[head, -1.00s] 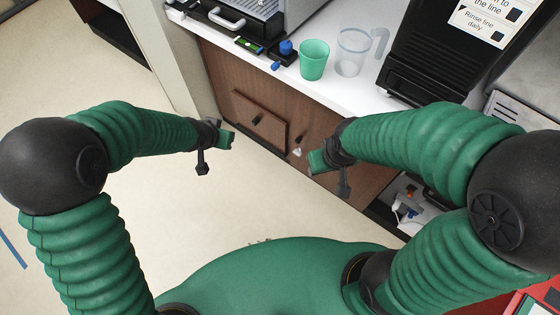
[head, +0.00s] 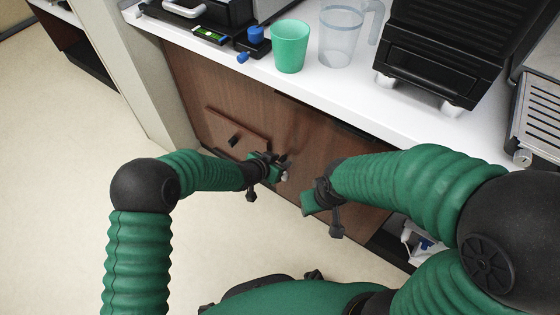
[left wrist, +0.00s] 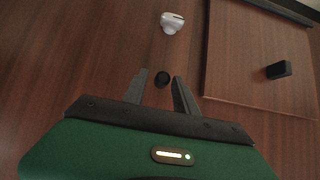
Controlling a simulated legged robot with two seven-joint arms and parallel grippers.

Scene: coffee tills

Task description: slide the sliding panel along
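A brown wood panel (head: 215,117) with a small black handle (head: 233,140) is on the front of the wooden cabinet. In the left wrist view the panel (left wrist: 235,60) and its block-shaped black handle (left wrist: 278,70) are at the right. My left gripper (head: 279,170) is close to the cabinet front, to the right of the panel. A white knob (left wrist: 172,22) shows beyond. My right gripper (head: 308,202) hangs before the cabinet; its finger gap is not clear.
A white counter (head: 330,82) above the cabinet holds a green cup (head: 290,48), a clear pitcher (head: 340,38) and black machines (head: 440,50). An open shelf with small items (head: 420,240) is at lower right. The floor (head: 60,180) at left is clear.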

